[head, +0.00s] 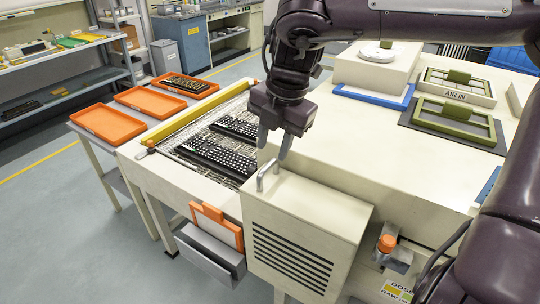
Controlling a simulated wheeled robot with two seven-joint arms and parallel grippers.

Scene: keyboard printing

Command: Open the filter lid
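A cream louvred housing (307,220) juts from the machine's front, with dark slots on its face. Whether a fingertip touches the handle is hard to tell. My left gripper is not in view.
Two framed panels with green handles (457,109) sit on the machine top, one marked AIR IN. Black keyboards (215,157) lie on the mesh conveyor. Orange trays (108,123) are at left.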

